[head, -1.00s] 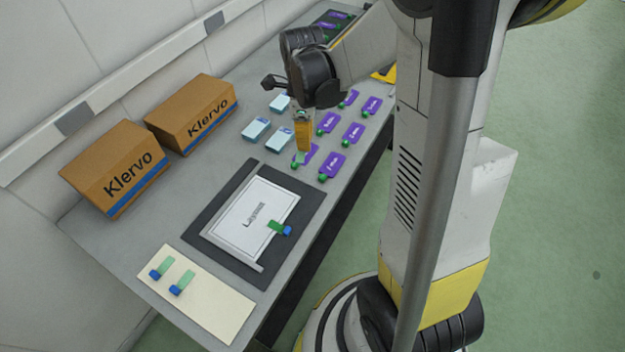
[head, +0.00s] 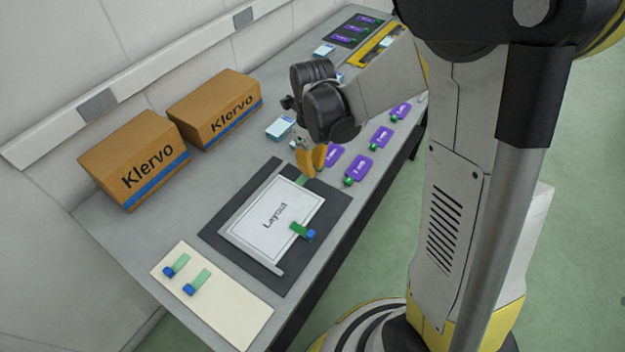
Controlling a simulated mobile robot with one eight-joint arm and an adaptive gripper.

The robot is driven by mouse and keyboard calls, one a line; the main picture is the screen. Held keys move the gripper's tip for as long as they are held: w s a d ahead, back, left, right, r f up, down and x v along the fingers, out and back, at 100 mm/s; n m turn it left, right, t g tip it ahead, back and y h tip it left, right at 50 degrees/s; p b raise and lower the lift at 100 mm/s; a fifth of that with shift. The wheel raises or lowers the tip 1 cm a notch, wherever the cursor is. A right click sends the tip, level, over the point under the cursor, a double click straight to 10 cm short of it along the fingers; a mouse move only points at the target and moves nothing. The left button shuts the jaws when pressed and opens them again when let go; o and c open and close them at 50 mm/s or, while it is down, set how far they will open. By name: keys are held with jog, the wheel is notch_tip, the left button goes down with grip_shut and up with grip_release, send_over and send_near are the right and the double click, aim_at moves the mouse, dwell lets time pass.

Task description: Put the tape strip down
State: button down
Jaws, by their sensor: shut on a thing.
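My gripper (head: 310,170), with its orange-yellow fingers pointing down, is at the upper right corner of the white sheet marked "Layout" (head: 259,229). It is shut on a green tape strip (head: 303,181), of which only a small part shows below the fingers. I cannot tell whether the strip touches the sheet. Another green strip with a blue end (head: 299,230) lies across the sheet's right edge. Two paler green strips with blue ends, one upper (head: 178,264) and one lower (head: 199,281), lie on the cream card (head: 232,316).
The sheet lies on a dark mat (head: 329,209). Two brown Klervo boxes, nearer (head: 131,160) and farther (head: 214,105), stand along the wall. Purple tags with green ends (head: 361,168) line the right edge. A pale blue box (head: 280,127) stands behind my gripper.

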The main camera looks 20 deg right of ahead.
aim_at(312, 183)
jog(key=shift+f+b, duration=1)
jog(key=shift+f, duration=1)
jog(key=shift+f, duration=0.15)
jog(key=c, duration=1.5)
grip_release()
